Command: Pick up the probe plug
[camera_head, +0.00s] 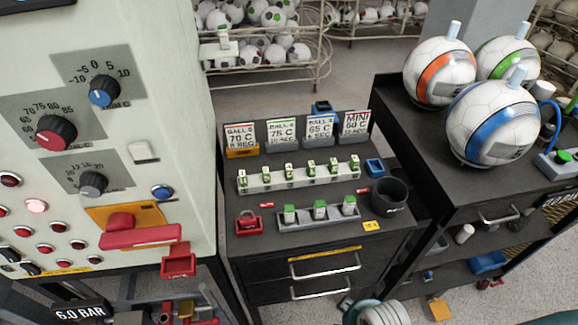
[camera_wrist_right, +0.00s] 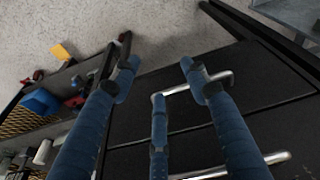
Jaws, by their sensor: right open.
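I cannot tell for sure which piece is the probe plug. Small green-and-white plug-like pieces (camera_head: 320,209) stand in a grey tray on the black cabinet in the head view. More stand in a pale rack (camera_head: 299,176) behind it. My left gripper is not in view.
A black cup (camera_head: 389,196) and a red padlock-like piece (camera_head: 248,224) stand on the cabinet. Label cards (camera_head: 282,131) line its back. Soccer balls (camera_head: 493,122) fill much of the right bench top. A control panel (camera_head: 160,60) rises at the left.

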